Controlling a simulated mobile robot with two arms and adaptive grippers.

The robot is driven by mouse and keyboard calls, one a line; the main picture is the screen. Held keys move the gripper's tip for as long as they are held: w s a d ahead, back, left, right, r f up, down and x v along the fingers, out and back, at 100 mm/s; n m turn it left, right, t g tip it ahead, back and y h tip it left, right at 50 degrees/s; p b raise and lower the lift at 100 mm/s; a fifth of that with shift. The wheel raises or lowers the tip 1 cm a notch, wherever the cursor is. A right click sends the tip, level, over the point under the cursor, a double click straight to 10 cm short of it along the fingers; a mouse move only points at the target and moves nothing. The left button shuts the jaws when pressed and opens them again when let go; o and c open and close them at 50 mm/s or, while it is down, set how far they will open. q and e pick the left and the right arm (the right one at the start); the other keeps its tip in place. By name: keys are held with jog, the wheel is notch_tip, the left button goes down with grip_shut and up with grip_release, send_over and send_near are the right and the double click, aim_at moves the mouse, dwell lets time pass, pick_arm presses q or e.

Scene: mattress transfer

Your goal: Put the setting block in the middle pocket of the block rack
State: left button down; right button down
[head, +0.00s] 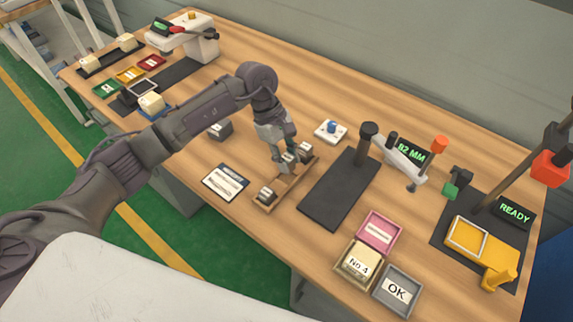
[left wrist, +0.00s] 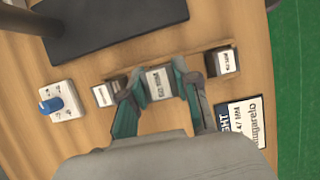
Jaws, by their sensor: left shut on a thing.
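The block rack (head: 281,190) is a narrow wooden strip near the table's front edge; it also shows in the left wrist view (left wrist: 195,70). One grey block with a pale label stands at its near end (head: 267,194), another at its far end (head: 305,151). My left gripper (head: 284,156) points down over the rack, shut on the setting block (left wrist: 158,84), a grey block with a white label. The setting block is between the two end blocks, in line with the middle pocket. Whether it touches the pocket floor is hidden. My right gripper is not in view.
A printed card (head: 226,182) lies beside the rack. A white box with a blue knob (head: 330,131) stands behind it and a dark plate with a post (head: 338,190) to its right. Another grey block (head: 220,130) stands left of my gripper.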

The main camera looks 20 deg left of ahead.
pick_arm(q)
notch_tip(320, 180, down, 3)
jog(key=shift+f+p, duration=0.2)
jog(key=shift+p, duration=0.4)
jog(key=shift+f, duration=0.3)
jog(key=shift+f, duration=0.1)
jog(key=shift+f+b, duration=0.15)
jog(key=shift+b, duration=0.15)
jog(key=c, duration=0.8)
grip_release()
jog(key=shift+c, duration=0.2)
